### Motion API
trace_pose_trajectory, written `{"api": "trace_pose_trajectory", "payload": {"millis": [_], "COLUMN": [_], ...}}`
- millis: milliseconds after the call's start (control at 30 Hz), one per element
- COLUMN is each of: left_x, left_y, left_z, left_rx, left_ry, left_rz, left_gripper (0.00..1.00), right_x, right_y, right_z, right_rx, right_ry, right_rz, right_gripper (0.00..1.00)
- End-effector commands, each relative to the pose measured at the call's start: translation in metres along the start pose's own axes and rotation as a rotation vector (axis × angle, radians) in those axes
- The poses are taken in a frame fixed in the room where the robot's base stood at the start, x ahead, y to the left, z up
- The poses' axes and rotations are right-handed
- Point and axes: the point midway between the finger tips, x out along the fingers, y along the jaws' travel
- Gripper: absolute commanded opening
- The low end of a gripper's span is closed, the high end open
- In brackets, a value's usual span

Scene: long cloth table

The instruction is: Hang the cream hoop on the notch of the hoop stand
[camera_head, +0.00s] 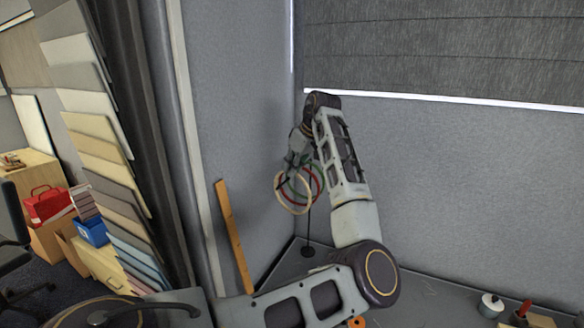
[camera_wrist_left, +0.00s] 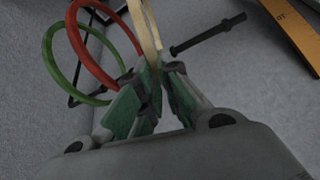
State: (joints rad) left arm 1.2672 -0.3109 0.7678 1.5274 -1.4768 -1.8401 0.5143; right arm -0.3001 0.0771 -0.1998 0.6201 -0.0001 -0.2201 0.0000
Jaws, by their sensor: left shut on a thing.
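My left gripper (camera_head: 291,166) is raised in front of the hoop stand and shut on the cream hoop (camera_head: 298,213). In the left wrist view the fingers (camera_wrist_left: 152,88) pinch the cream hoop (camera_wrist_left: 148,35) at its edge. The hoop stand (camera_head: 308,250) has a round black base and a thin post; its upper part is mostly hidden behind my gripper and the hoops. A dark rod (camera_wrist_left: 210,34) shows close beside the cream hoop. A red hoop (camera_wrist_left: 74,32) and a green hoop (camera_wrist_left: 48,50) are beside the cream one. I cannot tell whether the cream hoop touches the notch.
A wooden ruler (camera_head: 234,237) leans against the wall to the left. A white lidded pot (camera_head: 491,305) and a red-handled item (camera_head: 522,310) stand at the table's right. The grey table (camera_head: 430,292) is clear around the stand's base.

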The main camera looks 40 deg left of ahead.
Motion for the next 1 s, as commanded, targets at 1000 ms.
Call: {"api": "trace_pose_trajectory", "payload": {"millis": [1000], "left_x": [0.0014], "left_y": [-0.0002], "left_z": [0.004], "left_rx": [0.005], "left_ry": [-0.011], "left_rz": [-0.01], "left_gripper": [0.32], "right_x": [0.0006], "right_y": [0.0046], "right_z": [0.0008], "right_rx": [-0.002], "right_ry": [-0.001], "right_rz": [0.005], "right_gripper": [0.4]}}
